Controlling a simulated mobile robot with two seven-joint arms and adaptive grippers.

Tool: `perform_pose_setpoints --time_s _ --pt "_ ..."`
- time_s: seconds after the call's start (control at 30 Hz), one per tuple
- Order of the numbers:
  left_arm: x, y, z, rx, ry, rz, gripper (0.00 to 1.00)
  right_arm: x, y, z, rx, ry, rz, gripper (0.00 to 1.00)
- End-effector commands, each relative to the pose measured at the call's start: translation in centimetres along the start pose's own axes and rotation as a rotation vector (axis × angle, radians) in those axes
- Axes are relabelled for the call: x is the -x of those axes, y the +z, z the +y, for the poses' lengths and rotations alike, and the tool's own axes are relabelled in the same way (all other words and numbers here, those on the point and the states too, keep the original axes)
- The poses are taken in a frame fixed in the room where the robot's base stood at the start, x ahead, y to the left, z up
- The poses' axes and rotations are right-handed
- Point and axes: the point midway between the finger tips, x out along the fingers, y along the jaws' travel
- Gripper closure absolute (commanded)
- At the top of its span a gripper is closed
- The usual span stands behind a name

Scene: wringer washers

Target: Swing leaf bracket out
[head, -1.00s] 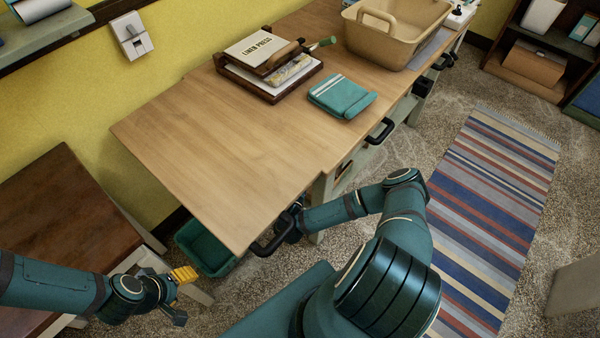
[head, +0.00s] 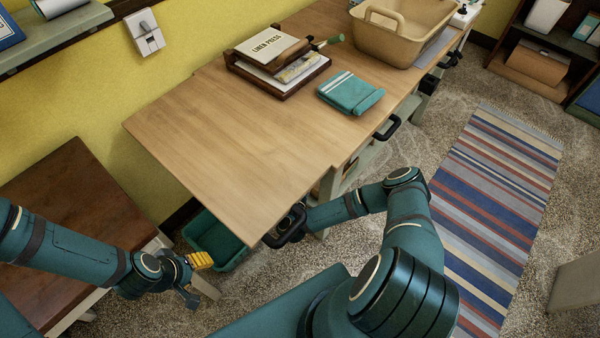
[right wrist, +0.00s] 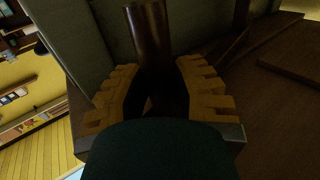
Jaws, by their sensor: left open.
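The wooden leaf (head: 215,170) stands level at the near left end of the worktable. My right arm reaches to that edge, and my right gripper is mostly hidden there by the leaf. In the right wrist view my right gripper (right wrist: 160,85) has its yellow fingers on both sides of a dark round bar (right wrist: 150,35), perhaps part of the leaf bracket. I cannot tell whether they press on it. The bracket is not clear in the head view.
A teal bin (head: 215,241) stands on the floor under the leaf. A brown side table (head: 70,225) is at the left. A linen press (head: 277,62), a folded teal cloth (head: 350,92) and a tan basket (head: 405,45) are on the worktable. The striped rug (head: 490,190) is clear.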

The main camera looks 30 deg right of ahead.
Motion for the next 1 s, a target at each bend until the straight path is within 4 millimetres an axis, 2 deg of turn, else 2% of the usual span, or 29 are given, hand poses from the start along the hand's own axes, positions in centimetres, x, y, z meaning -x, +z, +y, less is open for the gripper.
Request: perform_pose_setpoints --time_s 0.33,0.47,0.57,0.8,1.0 --pt "0.0 0.0 0.0 0.000 0.000 0.000 0.46 0.0 0.0 0.0 0.000 0.000 0.000 0.60" --pt "0.0 0.0 0.0 0.000 0.000 0.000 0.46 0.7 0.0 0.0 0.000 -0.001 -0.001 0.60" --pt "0.0 0.0 0.0 0.000 0.000 0.000 0.46 2.1 0.0 -0.1 -0.001 -0.003 -0.002 0.60" --pt "0.0 0.0 0.0 0.000 0.000 0.000 0.46 7.2 0.1 0.0 -0.003 -0.001 -0.005 0.60" --pt "0.0 0.0 0.0 0.000 0.000 0.000 0.46 10.3 0.1 0.2 -0.003 0.005 -0.006 0.60"
